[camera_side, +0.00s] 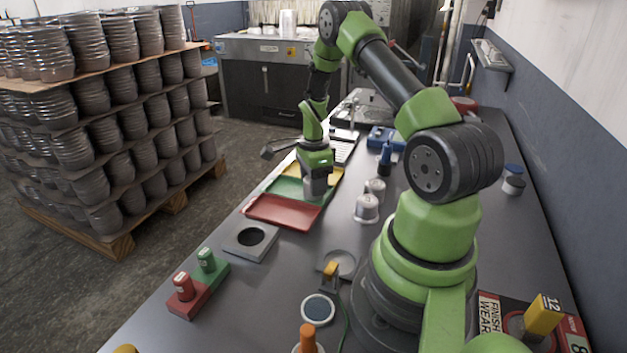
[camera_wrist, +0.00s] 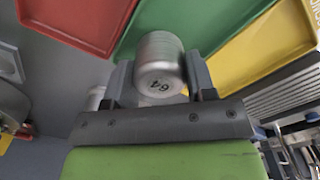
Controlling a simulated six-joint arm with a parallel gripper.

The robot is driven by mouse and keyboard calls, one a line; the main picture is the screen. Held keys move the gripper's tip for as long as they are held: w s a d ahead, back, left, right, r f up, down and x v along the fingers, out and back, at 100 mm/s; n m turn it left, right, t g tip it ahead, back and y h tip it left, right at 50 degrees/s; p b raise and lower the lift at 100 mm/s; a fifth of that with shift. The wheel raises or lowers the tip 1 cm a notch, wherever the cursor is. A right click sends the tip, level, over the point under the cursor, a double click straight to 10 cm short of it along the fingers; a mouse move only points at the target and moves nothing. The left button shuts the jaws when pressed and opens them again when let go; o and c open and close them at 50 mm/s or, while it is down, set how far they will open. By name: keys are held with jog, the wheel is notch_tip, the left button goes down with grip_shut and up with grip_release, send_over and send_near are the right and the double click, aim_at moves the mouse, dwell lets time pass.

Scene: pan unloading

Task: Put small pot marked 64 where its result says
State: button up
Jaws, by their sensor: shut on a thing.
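The small metal pot marked 64 (camera_wrist: 160,52) is between the fingers of my gripper (camera_wrist: 161,82) in the wrist view, its number upside down. My gripper (camera_side: 316,184) is shut on it over the green tray (camera_side: 284,187) in the side view. I cannot tell whether the pot touches the tray. The red tray (camera_side: 282,212) lies nearer the camera and the yellow tray (camera_side: 333,174) farther away. The wrist view also shows the red tray (camera_wrist: 75,22), green tray (camera_wrist: 205,22) and yellow tray (camera_wrist: 265,45).
A grey plate with a round hole (camera_side: 268,248) and red and green stamp holders (camera_side: 201,297) lie in front of the trays. Small light-coloured pots (camera_side: 366,208) stand right of the trays. A blue-topped item (camera_side: 386,155) stands behind them. A pallet of stacked pots (camera_side: 110,120) is off the bench.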

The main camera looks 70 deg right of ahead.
jog(key=shift+f, duration=0.1)
jog(key=o, duration=1)
